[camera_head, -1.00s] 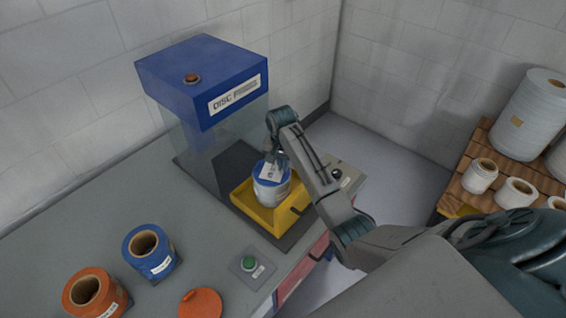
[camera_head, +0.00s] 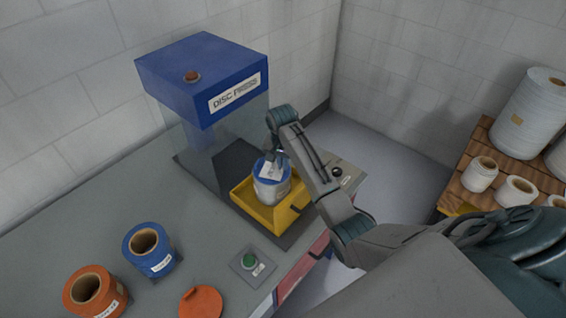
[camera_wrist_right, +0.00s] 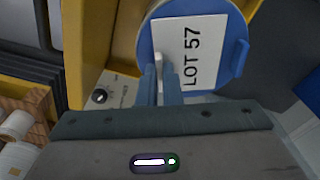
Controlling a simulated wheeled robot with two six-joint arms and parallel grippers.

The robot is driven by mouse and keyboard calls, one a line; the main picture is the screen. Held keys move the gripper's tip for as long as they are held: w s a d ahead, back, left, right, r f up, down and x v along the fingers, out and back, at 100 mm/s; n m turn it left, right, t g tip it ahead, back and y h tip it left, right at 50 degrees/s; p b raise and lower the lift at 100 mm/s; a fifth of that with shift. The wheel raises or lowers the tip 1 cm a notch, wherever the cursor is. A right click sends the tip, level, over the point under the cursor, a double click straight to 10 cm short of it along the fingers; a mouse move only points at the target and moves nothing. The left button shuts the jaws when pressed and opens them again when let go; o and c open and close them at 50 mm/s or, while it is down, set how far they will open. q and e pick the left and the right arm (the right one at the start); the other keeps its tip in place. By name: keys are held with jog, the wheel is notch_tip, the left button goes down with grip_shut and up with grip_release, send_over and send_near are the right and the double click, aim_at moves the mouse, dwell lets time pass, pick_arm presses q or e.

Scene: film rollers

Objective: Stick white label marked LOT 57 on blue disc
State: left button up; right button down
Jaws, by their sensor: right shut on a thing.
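The blue disc (camera_head: 262,163) caps a white roll in the yellow tray of the press; it fills the top of the right wrist view (camera_wrist_right: 232,68), with a small tab at its right side. The white label (camera_head: 271,172), marked LOT 57 in the right wrist view (camera_wrist_right: 208,50), lies flat over the disc's face. I cannot tell whether it touches the disc. My right gripper (camera_wrist_right: 160,62) is shut on the label's left edge in that view. In the head view, my right gripper (camera_head: 273,158) is above the disc. My left gripper is not in view.
The yellow tray (camera_head: 290,217) sits before the blue-topped press (camera_head: 200,80). A green button (camera_head: 249,261), a blue roll (camera_head: 160,262), an orange roll (camera_head: 105,304) and an orange disc (camera_head: 203,302) are on the bench. White rolls stand on a wooden rack (camera_head: 466,186) at right.

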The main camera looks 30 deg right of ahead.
jog(key=shift+s+f, duration=0.1)
jog(key=shift+f, duration=0.15)
dwell(1.0)
jog(key=c, duration=1.5)
grip_release()
jog(key=o, duration=0.5)
jog(key=shift+r, duration=0.1)
jog(key=shift+r, duration=3.45)
